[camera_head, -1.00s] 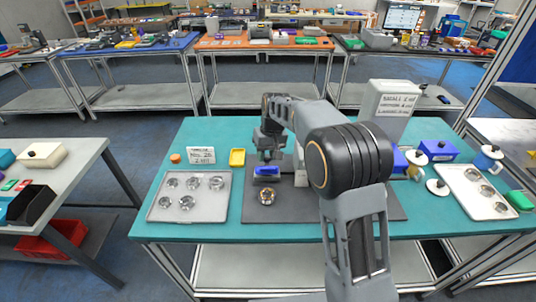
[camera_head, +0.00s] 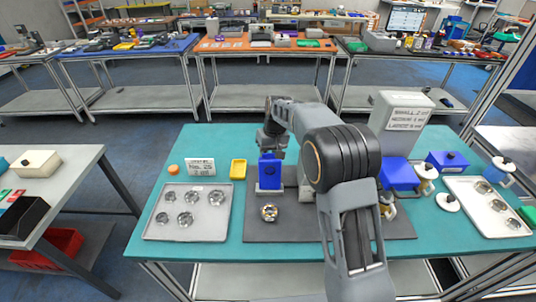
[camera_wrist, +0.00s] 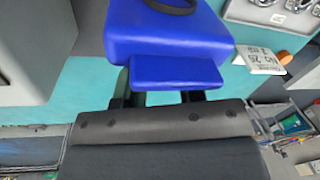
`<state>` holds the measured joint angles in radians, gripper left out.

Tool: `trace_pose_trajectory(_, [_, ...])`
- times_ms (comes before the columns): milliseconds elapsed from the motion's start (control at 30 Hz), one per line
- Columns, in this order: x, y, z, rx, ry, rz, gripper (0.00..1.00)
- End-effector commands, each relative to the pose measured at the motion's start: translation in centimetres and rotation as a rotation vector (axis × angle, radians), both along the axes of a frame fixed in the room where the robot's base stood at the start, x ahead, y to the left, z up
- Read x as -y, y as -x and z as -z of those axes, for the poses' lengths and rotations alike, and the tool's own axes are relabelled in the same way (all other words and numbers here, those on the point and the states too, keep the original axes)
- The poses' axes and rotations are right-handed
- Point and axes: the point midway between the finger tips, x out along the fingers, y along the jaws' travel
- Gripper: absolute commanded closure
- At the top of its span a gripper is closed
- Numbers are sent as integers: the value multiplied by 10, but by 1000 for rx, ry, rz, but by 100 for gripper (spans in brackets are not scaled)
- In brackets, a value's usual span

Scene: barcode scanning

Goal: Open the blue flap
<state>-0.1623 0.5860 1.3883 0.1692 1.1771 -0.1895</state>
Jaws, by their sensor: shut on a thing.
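The blue flap (camera_head: 270,172) stands roughly upright on a light grey base on the dark mat, left of my arm in the head view. In the wrist view the flap (camera_wrist: 168,36) fills the top middle, with a narrow blue lip (camera_wrist: 177,73) along its near edge. My gripper (camera_head: 272,146) is at the flap's upper end. In the wrist view my gripper's dark fingers (camera_wrist: 157,98) reach to the lip and are shut on it. The exact contact is hidden under the lip.
A metal ring-shaped part (camera_head: 269,213) lies on the dark mat (camera_head: 290,230) before the flap. A white labelled box (camera_head: 397,122) and blue box (camera_head: 400,175) stand right.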

Motion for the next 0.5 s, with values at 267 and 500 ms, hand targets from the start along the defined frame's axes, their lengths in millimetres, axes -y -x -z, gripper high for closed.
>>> trace_pose_trajectory(267, [6,-5,8,-1,10,3,100])
trace_pose_trajectory(500, [6,-5,9,-2,10,2,100])
